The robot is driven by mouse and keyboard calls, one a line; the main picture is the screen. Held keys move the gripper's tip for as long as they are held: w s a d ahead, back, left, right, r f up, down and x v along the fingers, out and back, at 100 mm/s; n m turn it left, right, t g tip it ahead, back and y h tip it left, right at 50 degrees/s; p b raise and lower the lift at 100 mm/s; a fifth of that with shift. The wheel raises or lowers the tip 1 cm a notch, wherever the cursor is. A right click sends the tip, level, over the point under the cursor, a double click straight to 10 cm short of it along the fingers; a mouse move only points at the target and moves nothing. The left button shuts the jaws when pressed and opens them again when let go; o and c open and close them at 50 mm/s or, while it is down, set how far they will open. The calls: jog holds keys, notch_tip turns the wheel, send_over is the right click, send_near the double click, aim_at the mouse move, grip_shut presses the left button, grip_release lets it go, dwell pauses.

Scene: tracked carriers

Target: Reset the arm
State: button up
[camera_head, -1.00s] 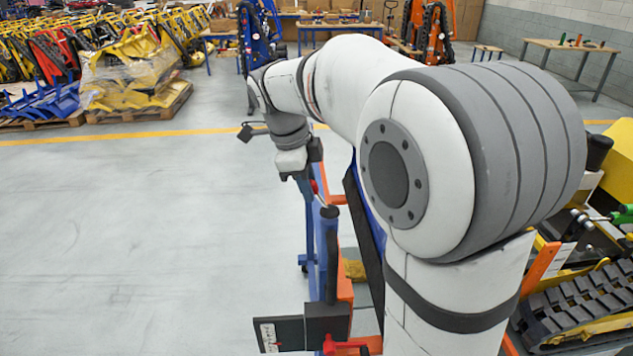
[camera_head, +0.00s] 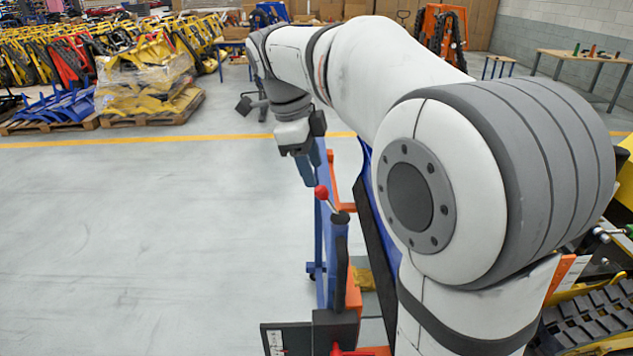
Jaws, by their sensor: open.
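My arm reaches from the lower right to the upper middle of the head view. My gripper (camera_head: 308,178) hangs at its end, pointing down, just above and left of a red ball knob (camera_head: 321,192). The jaws are open and look empty, though they are small and seen partly from the side. The knob tops a lever on a blue and orange machine (camera_head: 330,240), which stands upright in front of me. A small gap seems to show between fingers and knob. My arm hides the machine's right side.
A tracked carrier with a black rubber track (camera_head: 585,325) is close at the right. A wrapped pallet load (camera_head: 150,80) stands at the far left, and a work table (camera_head: 590,57) at the far right. The grey floor (camera_head: 140,240) on the left is clear.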

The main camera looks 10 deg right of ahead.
jog(key=shift+a+r, duration=0.15)
jog(key=shift+r, duration=0.5)
jog(key=shift+s, duration=0.1)
jog(key=s+d+f+n+t+y, duration=0.1)
jog(key=s+f+n, duration=0.6)
jog(key=s+n, duration=0.2)
jog(key=s+d+f+n+t+y, duration=0.1)
jog(key=s+f+n+t+y, duration=0.1)
jog(key=s+f+n, duration=0.6)
jog(key=s+n, duration=0.2)
jog(key=n, duration=0.4)
jog(key=shift+s+d+f+b, duration=0.2)
jog(key=shift+d+f+b, duration=0.05)
jog(key=shift+f+b, duration=0.1)
jog(key=shift+c, duration=0.5)
